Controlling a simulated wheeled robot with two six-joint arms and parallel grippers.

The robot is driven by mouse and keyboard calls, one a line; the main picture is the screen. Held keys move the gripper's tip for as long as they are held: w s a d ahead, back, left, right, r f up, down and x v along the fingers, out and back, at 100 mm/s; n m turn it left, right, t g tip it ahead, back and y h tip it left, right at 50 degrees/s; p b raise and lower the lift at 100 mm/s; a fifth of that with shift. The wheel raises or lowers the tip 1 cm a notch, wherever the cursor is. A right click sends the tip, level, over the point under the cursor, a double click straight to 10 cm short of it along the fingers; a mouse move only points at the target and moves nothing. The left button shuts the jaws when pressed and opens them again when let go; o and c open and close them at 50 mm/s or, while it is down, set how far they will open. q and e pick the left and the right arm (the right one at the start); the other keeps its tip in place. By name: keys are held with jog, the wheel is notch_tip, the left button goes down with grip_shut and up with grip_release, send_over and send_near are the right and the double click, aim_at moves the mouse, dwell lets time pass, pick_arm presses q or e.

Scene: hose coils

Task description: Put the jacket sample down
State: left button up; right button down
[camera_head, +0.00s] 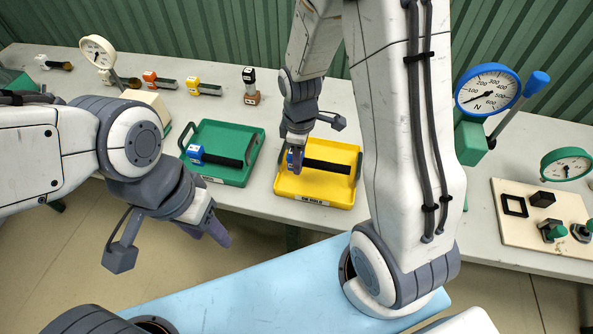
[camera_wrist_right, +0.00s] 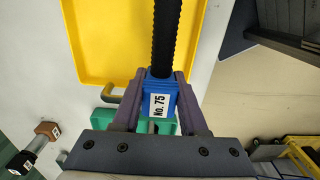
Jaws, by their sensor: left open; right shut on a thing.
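The jacket sample is a black ribbed length (camera_head: 330,166) with a blue end block marked No. 75 (camera_wrist_right: 160,100). My right gripper (camera_head: 296,158) is shut on the blue block, with one finger on each side of it. The sample lies across the inside of the yellow tray (camera_head: 315,200) as seen from the head; I cannot tell whether it touches the floor of the tray. The yellow tray also fills the upper part of the right wrist view (camera_wrist_right: 100,60). My left gripper (camera_head: 216,234) is open and empty, in front of the table and below the green tray.
A green tray (camera_head: 228,180) with another black, blue-ended sample stands left of the yellow one. A blue-rimmed gauge (camera_head: 487,90) and a cream board (camera_head: 535,225) with small parts stand at right. Several small tools and a white dial (camera_head: 97,51) stand at the back left.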

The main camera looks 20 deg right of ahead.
aim_at(299, 181)
jog(key=shift+f, duration=3.2)
jog(key=shift+f, duration=0.2)
jog(key=shift+c, duration=2.2)
grip_release()
jog(key=shift+r, duration=0.15)
